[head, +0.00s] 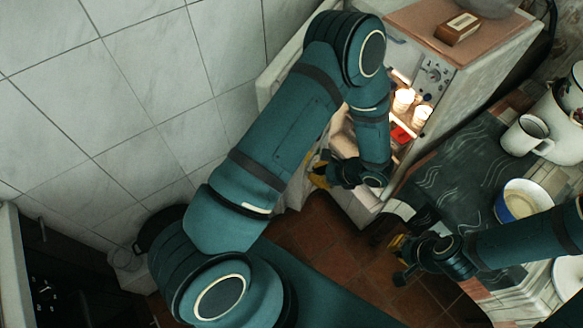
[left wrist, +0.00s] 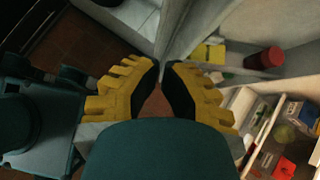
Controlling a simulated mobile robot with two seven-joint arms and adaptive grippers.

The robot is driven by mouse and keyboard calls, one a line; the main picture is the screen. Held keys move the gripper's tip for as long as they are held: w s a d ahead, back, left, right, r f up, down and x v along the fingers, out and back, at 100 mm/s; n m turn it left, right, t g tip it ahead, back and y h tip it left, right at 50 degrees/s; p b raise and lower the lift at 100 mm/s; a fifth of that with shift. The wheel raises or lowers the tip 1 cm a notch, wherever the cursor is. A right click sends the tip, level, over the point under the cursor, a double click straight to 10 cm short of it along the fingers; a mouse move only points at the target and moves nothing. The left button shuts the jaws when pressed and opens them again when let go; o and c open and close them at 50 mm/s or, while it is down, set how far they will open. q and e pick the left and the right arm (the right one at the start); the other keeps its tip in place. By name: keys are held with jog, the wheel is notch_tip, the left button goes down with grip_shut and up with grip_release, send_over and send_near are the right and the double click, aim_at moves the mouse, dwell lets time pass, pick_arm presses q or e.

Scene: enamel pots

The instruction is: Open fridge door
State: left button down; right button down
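The fridge (head: 475,75) stands at the upper right in the head view, with its lit interior showing jars and a red item. Its pale door (head: 283,72) stands open on the left, largely hidden behind my left arm. My left gripper (head: 318,173) is low in front of the opening. In the left wrist view its yellow-backed fingers (left wrist: 160,70) have tips close together at a pale panel edge (left wrist: 165,45); whether they pinch it is unclear. My right gripper (head: 400,260) is over the floor beside the counter, apart from the fridge; its finger gap is unclear.
A dark patterned counter (head: 440,165) holds a white mug (head: 525,135), a blue-rimmed bowl (head: 520,200) and a large pot at right. A brown box (head: 457,28) lies on the fridge top. A tiled wall (head: 120,110) bounds the left. Some brown floor (head: 320,235) is clear.

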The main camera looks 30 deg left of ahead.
pick_arm(q)
jog(key=a+r+x, duration=0.2)
jog(key=x, duration=1.1)
pick_arm(e)
jog(key=shift+f, duration=0.3)
pick_arm(q)
jog(key=shift+s+d, duration=0.1)
jog(key=shift+s, duration=0.05)
